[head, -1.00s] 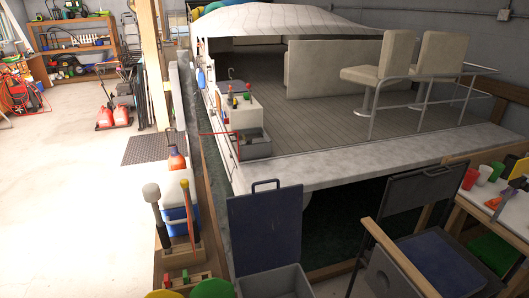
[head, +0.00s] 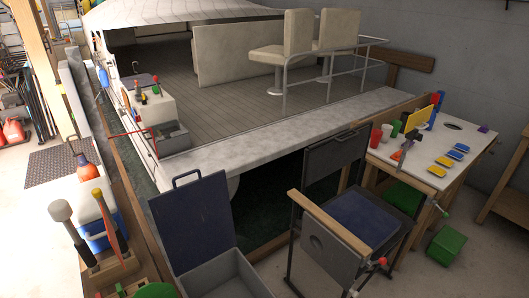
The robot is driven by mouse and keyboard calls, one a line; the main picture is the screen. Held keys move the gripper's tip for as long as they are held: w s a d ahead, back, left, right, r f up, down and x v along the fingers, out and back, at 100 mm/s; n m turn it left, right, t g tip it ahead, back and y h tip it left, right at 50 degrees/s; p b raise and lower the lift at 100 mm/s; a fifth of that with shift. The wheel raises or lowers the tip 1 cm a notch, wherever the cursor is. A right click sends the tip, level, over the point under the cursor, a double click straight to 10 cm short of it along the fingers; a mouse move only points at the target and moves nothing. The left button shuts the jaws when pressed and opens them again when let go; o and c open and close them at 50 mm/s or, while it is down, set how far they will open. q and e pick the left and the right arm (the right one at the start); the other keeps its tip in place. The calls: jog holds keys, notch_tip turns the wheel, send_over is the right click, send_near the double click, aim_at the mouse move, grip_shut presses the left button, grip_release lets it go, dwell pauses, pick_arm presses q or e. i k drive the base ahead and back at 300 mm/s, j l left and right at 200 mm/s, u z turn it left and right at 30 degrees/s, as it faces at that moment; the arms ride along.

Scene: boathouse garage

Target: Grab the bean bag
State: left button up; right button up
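Several small flat pieces in yellow and blue, which look like bean bags, lie in a slanting row on a white-topped table (head: 405,160) at the right. Neither of my grippers is in view.
A chair with a blue seat (head: 355,212) stands between me and the table. A green box (head: 446,244) lies on the floor at the right. An open grey bin (head: 228,280) and a mallet rack (head: 112,268) are near. A boat (head: 270,135) fills the back.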

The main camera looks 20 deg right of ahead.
aim_at(463, 147)
jog(key=z, duration=1.95)
jog(key=i+l+z, duration=0.15)
jog(key=i+l, duration=0.15)
jog(key=i+l+z, duration=0.15)
jog(key=i, duration=0.35)
jog(key=i+l+z, duration=0.15)
jog(key=i+l, duration=0.15)
jog(key=i, duration=0.15)
jog(key=i+l+z, duration=0.15)
jog(key=i, duration=0.25)
jog(key=i+j+z, duration=0.15)
jog(key=i, duration=1.5)
jog(key=i+l+u, duration=0.1)
jog(key=i, duration=0.45)
jog(key=i+l+u, duration=0.1)
jog(key=i, duration=0.4)
jog(key=i+l+u, duration=0.15)
jog(key=i, duration=0.4)
